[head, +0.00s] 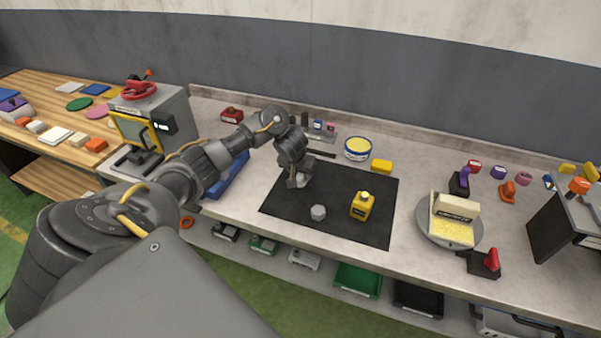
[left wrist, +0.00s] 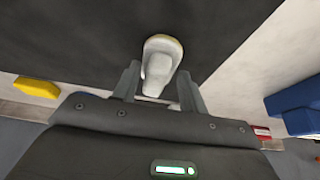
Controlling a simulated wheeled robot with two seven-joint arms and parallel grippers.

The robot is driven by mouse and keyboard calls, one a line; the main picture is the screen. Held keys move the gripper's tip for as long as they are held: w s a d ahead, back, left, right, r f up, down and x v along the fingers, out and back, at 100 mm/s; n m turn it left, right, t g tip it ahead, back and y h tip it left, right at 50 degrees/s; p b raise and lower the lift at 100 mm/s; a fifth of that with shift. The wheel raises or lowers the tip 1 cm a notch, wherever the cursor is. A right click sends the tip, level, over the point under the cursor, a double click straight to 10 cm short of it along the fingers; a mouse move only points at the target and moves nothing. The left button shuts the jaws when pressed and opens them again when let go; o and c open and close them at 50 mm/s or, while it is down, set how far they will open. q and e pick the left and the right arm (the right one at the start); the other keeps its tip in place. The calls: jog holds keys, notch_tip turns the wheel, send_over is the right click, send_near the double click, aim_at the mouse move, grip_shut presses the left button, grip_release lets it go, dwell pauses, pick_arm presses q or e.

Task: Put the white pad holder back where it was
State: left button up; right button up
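The white pad holder (head: 300,181) is a small white piece near the back left of the black mat (head: 337,185), partly hidden under my left gripper (head: 297,172). In the left wrist view the pad holder (left wrist: 160,66) shows a rounded wide part with a yellowish rim and a narrower grip. This grip lies between the two fingers of my left gripper (left wrist: 159,84). Dark gaps show beside it, so the fingers look open around it. I cannot tell whether the holder touches the mat. My right gripper is out of view.
A grey hexagonal piece (head: 318,212) and a yellow bottle (head: 362,205) stand on the mat to the right. A blue tray (head: 232,176) is left. A round turntable (head: 424,232) is right.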

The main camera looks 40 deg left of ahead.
pick_arm(q)
jog(key=shift+r, duration=0.1)
jog(key=p+v, duration=0.8)
jog(key=v, duration=0.4)
dwell(0.4)
